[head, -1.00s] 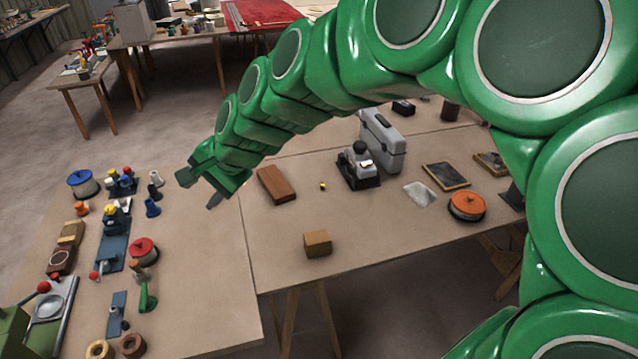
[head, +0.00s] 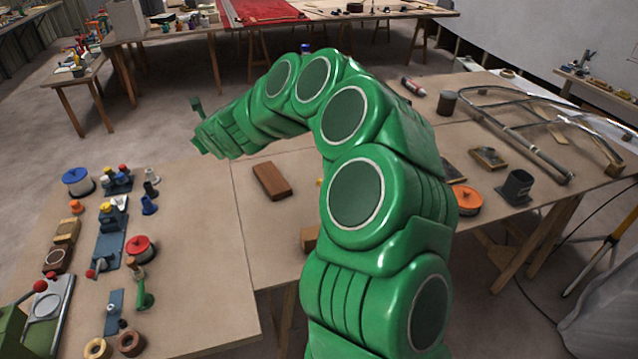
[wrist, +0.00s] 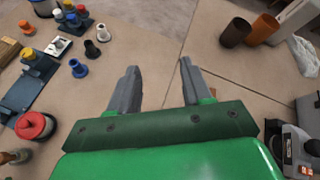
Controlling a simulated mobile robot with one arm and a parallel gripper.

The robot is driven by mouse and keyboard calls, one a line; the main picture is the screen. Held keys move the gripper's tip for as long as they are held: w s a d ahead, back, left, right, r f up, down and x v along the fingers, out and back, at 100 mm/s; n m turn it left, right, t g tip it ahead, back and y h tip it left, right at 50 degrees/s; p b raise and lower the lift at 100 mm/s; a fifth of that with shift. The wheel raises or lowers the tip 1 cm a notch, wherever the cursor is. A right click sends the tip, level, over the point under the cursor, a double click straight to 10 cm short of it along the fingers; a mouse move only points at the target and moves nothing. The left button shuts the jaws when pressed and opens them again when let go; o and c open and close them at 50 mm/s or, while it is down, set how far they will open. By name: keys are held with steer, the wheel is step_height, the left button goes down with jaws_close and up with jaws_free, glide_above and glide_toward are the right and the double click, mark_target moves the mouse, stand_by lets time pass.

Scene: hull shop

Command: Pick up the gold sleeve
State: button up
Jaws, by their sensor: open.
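A small gold piece, which looks like the gold sleeve (head: 319,182), shows in the head view on the right-hand table, right of the brown block. Only a sliver of it shows at the edge of my arm, so its shape is hard to tell. I cannot make it out in the wrist view. My gripper (head: 194,124) is open and empty, raised at the far left end of my arm, well apart from the gold piece. In the wrist view, my gripper's two grey fingers (wrist: 158,66) stand apart over bare tabletop.
A brown block (head: 271,180) lies near the table seam. Blue, black and white flanged pieces (wrist: 90,48) stand at left. An orange-topped round tin (head: 466,200) stands right of my arm. The left tabletop's middle is clear. My arm covers much of the right table.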

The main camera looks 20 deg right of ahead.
mark_target(318, 181)
steer(key=d+f+m+h, duration=0.3)
steer(key=d+f+m, duration=0.1)
steer(key=d+f, duration=0.2)
steer(key=w+d+f+m+g+h, duration=0.1)
steer(key=d+f+m+h, duration=0.3)
steer(key=d+f+m, duration=0.1)
steer(key=w+d+f+m+g+h, duration=0.1)
steer(key=d+f+m+h, duration=0.2)
steer(key=d+f+m, duration=0.2)
steer(key=shift+d+f+h, duration=0.3)
steer(key=shift+d+f, duration=1.1)
steer(key=shift+f, duration=0.3)
steer(key=s+d+f+m+g+h, duration=0.1)
steer(key=d, duration=0.1)
steer(key=s+d+f+m+h, duration=0.1)
steer(key=d, duration=0.2)
steer(key=s+d+f+m+g+h, duration=0.1)
steer(key=s+d+m, duration=0.1)
steer(key=shift+d+f+g+h, duration=0.25)
steer(key=shift+f+g+h, duration=0.05)
steer(key=shift+f, duration=0.1)
steer(key=shift+x, duration=3.85)
jaws_close()
